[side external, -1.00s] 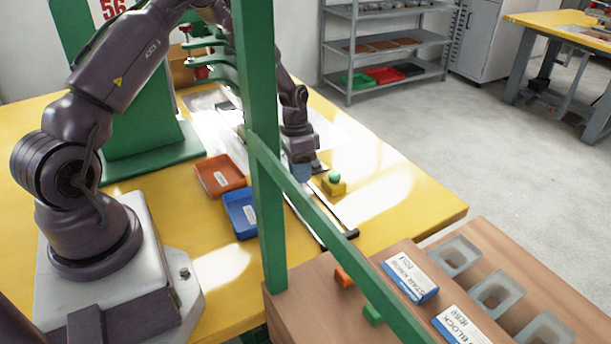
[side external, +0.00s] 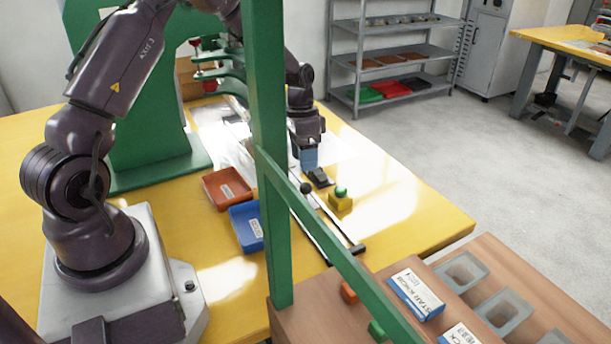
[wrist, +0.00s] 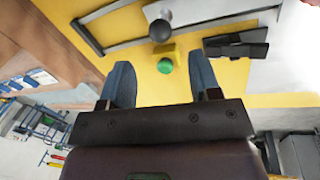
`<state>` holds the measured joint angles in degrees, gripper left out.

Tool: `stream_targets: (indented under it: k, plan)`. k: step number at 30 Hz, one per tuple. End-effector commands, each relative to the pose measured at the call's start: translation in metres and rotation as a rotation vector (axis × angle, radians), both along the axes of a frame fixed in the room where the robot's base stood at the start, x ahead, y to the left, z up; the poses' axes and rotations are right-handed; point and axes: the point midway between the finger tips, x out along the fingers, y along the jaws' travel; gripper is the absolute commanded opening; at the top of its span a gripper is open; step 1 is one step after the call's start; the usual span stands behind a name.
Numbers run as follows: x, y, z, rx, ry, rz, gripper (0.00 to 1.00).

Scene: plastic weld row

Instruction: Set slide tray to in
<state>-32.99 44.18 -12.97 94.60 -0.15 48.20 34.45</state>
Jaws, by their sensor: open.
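The slide tray shows as a pale plate with a round black knob (wrist: 160,30) in the wrist view, set between two metal rails (wrist: 215,22). In the side view the knob (side external: 306,188) stands beside the rails (side external: 325,232), which run toward a black end bar (side external: 350,251). The green post and brace hide part of the slide. My gripper (side external: 309,165) is above the table, beyond the knob, with blue fingers. In the wrist view my gripper (wrist: 162,82) has its fingers spread with nothing held between them; the knob lies ahead of the fingertips.
A yellow box with a green button (side external: 341,200) stands right of the slide. A black clamp-like part (side external: 319,177) lies close by. A red bin (side external: 227,189) and a blue bin (side external: 245,227) are left. A green post (side external: 266,150) stands in front.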

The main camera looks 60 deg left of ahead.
Motion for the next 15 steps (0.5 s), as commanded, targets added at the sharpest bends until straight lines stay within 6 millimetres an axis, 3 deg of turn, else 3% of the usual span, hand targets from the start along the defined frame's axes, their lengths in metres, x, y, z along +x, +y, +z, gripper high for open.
stream_targets:
  k: [6,15]
  plan:
    - [0.002,0.008,0.041,0.002,-0.003,0.001,0.57]
    - [0.002,0.011,0.058,0.000,-0.001,0.000,0.57]
